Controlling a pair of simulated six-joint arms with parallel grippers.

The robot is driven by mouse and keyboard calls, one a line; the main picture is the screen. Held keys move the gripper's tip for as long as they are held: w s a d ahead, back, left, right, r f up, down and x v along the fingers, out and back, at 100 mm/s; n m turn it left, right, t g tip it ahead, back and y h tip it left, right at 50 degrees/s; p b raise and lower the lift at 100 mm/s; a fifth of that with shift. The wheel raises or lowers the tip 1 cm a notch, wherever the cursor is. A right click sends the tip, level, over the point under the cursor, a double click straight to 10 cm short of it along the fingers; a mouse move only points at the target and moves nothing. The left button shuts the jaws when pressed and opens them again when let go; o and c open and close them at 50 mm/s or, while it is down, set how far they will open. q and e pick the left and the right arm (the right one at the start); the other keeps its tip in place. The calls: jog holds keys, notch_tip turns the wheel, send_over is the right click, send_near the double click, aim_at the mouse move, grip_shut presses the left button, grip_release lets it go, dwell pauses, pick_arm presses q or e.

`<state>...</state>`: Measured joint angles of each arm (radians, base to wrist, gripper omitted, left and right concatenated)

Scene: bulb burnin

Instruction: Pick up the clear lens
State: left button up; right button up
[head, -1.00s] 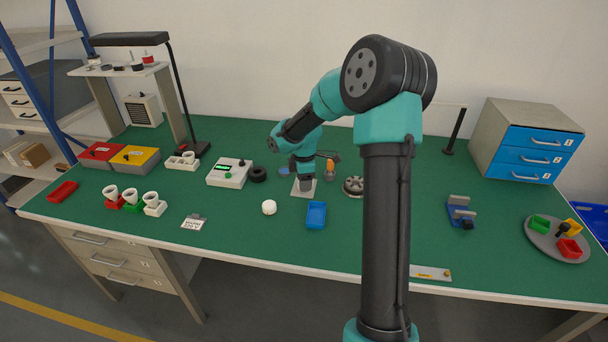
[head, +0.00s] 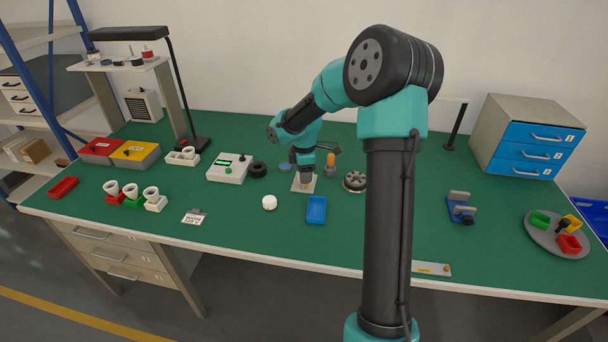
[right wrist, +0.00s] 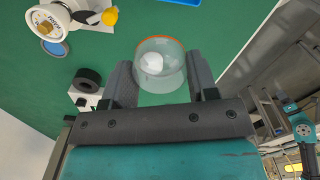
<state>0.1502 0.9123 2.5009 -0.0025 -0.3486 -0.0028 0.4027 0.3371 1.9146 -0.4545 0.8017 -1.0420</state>
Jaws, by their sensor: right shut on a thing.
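The clear lens (right wrist: 160,75) is a see-through cup with an orange rim. It sits between the two fingers of my right gripper (right wrist: 162,88) in the right wrist view, and the gripper is shut on it. A white shape shows through the lens. In the head view my right gripper (head: 306,176) points down over a pale square plate (head: 303,187) near the middle of the bench. The lens is too small to make out clearly there. My left gripper is not in view.
A blue tray (head: 316,210) and a white round piece (head: 269,202) lie in front of the plate. A black ring (head: 257,169) and a tester box (head: 229,169) stand to the left. A grey round part (head: 354,181) lies to the right.

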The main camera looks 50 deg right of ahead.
jog(key=shift+r, duration=1.55)
jog(key=shift+w+a, duration=0.1)
